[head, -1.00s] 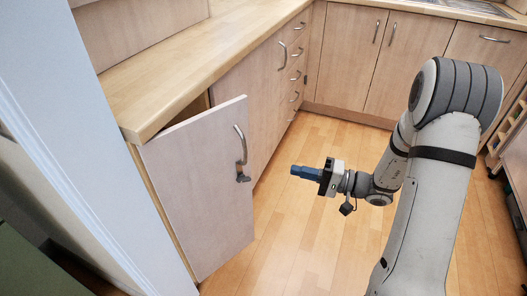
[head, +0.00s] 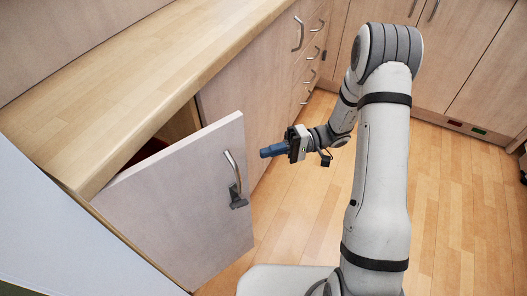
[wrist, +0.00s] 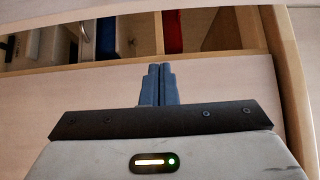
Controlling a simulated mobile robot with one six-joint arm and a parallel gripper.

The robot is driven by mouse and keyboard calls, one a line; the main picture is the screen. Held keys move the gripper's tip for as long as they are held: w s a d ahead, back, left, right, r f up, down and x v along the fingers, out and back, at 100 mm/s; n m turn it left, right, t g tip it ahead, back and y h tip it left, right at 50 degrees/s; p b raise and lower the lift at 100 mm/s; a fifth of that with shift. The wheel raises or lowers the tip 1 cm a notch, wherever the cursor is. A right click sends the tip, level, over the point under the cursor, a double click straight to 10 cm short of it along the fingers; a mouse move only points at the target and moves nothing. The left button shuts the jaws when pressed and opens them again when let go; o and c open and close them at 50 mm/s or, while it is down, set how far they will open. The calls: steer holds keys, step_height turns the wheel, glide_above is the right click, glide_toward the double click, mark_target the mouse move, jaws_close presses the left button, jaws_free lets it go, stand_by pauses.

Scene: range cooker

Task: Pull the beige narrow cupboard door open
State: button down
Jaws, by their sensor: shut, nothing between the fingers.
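The beige narrow cupboard door (head: 185,205) stands partly open, swung out from under the left worktop. A curved metal handle (head: 233,172) with a dark grey piece (head: 238,197) at its lower end is on its outer face, near its free edge. My gripper (head: 264,153) is shut and empty, to the right of the door's free edge and apart from the handle. In the wrist view the shut blue fingers (wrist: 157,84) point toward the cupboard's interior, where shelf contents (wrist: 107,36) and a red item (wrist: 173,32) show. The handle does not show there.
The wooden worktop (head: 150,85) runs above the door. Closed beige cupboards and drawers (head: 311,60) with metal handles stand beyond. A pale wall panel (head: 70,245) is at the lower left. The wooden floor (head: 450,210) is clear on the right.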

steer(key=s+a+b, duration=0.2)
steer(key=s+a, duration=0.3)
steer(key=s, duration=0.1)
steer(key=shift+s, duration=0.25)
stand_by(0.4)
